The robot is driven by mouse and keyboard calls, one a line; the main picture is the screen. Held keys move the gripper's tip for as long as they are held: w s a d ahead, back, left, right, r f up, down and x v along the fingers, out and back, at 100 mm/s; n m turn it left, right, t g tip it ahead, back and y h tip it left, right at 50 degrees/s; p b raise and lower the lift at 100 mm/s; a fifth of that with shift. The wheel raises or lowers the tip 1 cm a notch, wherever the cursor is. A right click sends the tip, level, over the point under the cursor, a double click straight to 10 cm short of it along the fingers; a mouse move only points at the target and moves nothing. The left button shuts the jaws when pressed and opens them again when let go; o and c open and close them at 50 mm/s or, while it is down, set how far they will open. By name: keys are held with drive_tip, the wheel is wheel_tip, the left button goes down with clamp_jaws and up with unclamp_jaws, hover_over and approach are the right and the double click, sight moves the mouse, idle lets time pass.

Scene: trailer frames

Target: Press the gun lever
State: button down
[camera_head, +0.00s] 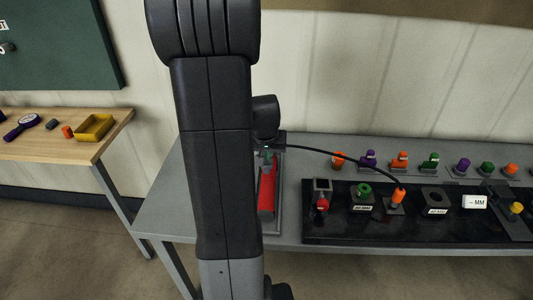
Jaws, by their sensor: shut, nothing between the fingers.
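A red, gun-like tool (267,190) lies in a narrow grey holder on the grey table, just right of my arm. Its left side is hidden by my arm, and I cannot make out the lever as a separate part. My gripper (266,156) is small and partly hidden, at the far end of the red tool below my dark wrist. It is shut with nothing held. I cannot tell whether it touches the tool.
A black cable (335,155) arcs from near the tool to an orange part (397,196) on a black board (340,228). Several coloured pieces stand on and behind the board. A wooden table (60,148) with a yellow tray (94,128) is at left. A gap separates the tables.

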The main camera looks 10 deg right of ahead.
sight(265, 172)
drive_tip(key=shift+f, duration=0.1)
drive_tip(key=s+f+t+b, duration=0.1)
drive_tip(key=f+b, duration=0.1)
drive_tip(key=b, duration=0.2)
drive_tip(key=s+f+t+b, duration=0.1)
drive_tip(key=f+b, duration=0.1)
drive_tip(key=b, duration=0.3)
drive_tip(key=f+b, duration=0.1)
drive_tip(key=b, duration=0.4)
drive_tip(key=shift+s+a+f+t+h, duration=0.4)
drive_tip(key=f+b, duration=0.2)
drive_tip(key=b, duration=0.1)
drive_tip(key=shift+s+a, duration=0.15)
drive_tip(key=shift+s, duration=0.2)
drive_tip(key=shift+s+f+b, duration=0.4)
drive_tip(key=shift+f, duration=0.1)
drive_tip(key=r+p, duration=0.2)
drive_tip(key=r, duration=0.1)
drive_tip(key=r+p, duration=0.1)
drive_tip(key=r, duration=0.1)
drive_tip(key=shift+w, duration=0.4)
drive_tip(key=p+v, duration=0.1)
drive_tip(key=v, duration=0.9)
drive_tip(key=shift+s+f, duration=0.15)
drive_tip(key=shift+s, duration=0.15)
